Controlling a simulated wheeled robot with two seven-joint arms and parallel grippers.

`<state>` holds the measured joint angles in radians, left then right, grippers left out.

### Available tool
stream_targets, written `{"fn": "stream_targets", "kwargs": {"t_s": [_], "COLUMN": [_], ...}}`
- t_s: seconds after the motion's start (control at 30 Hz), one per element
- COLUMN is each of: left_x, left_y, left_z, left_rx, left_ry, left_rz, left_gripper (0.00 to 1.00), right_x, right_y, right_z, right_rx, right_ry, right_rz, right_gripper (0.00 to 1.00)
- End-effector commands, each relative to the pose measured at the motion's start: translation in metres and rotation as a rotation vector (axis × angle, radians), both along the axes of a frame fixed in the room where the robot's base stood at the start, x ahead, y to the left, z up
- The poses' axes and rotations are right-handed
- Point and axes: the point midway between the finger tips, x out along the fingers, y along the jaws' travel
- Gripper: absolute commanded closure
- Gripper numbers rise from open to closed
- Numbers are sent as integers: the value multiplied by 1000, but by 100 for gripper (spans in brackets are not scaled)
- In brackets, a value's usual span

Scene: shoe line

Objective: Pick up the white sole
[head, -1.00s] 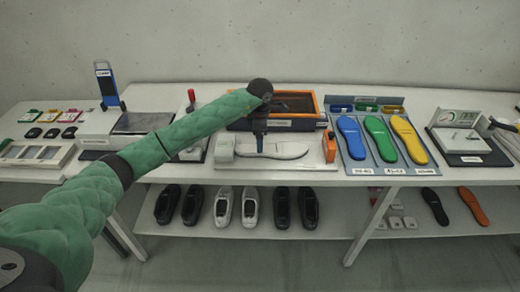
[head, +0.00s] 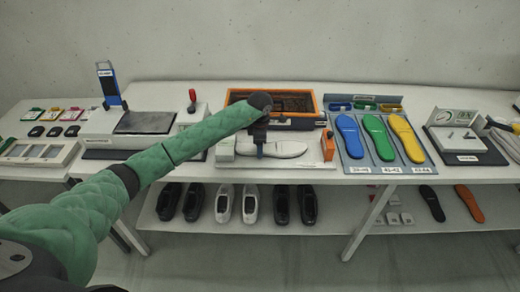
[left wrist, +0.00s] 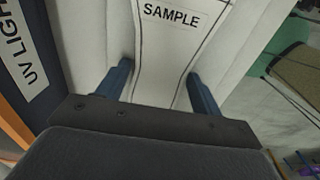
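The white sole (head: 285,149) lies flat on a white board on the table, its long side running left to right. My left gripper (head: 260,153) is at the left part of the sole and hides a strip of it. In the left wrist view, my left gripper (left wrist: 160,82) shows two blue fingers set apart. A white, dark-edged surface (left wrist: 160,65) runs between them, with a SAMPLE label (left wrist: 171,15) beyond the fingertips. Contact with the fingers cannot be made out. My right gripper is in no view.
A dark box with an orange rim (head: 317,105) stands behind the sole. A small white block (head: 225,148) is close on its left, an orange piece (head: 328,144) on its right. Blue, green and yellow soles (head: 379,138) lie further right. Shoes stand on the lower shelf.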

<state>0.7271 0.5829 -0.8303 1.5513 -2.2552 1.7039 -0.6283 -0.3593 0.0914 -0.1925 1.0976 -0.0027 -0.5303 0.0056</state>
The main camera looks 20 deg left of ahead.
Motion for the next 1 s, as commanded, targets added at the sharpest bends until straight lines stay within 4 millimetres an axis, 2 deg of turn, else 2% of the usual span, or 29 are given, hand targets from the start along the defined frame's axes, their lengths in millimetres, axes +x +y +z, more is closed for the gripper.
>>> {"fn": "stream_targets", "kwargs": {"t_s": [0.03, 0.17, 0.47, 0.57, 0.7, 0.87, 1.0], "left_x": [0, 0, 0, 1, 1, 1, 1], "left_y": [0, 0, 0, 0, 1, 0, 1], "left_z": [0, 0, 6, 19, 44, 72, 90], "left_rx": [0, 0, -1, 0, 0, 1, 0], "left_ry": [0, 0, -1, -2, -4, -2, -2], "left_rz": [0, 0, 0, 0, 0, -1, 0], "left_gripper": [44, 69, 70, 70, 70, 70, 70], "right_x": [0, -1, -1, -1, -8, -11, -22], "right_y": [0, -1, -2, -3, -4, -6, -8], "right_z": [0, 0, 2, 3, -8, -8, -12], "right_rx": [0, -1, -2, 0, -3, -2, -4], "right_ry": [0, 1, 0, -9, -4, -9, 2], "right_rz": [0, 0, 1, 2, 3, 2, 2], "right_gripper": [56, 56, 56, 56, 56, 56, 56]}}
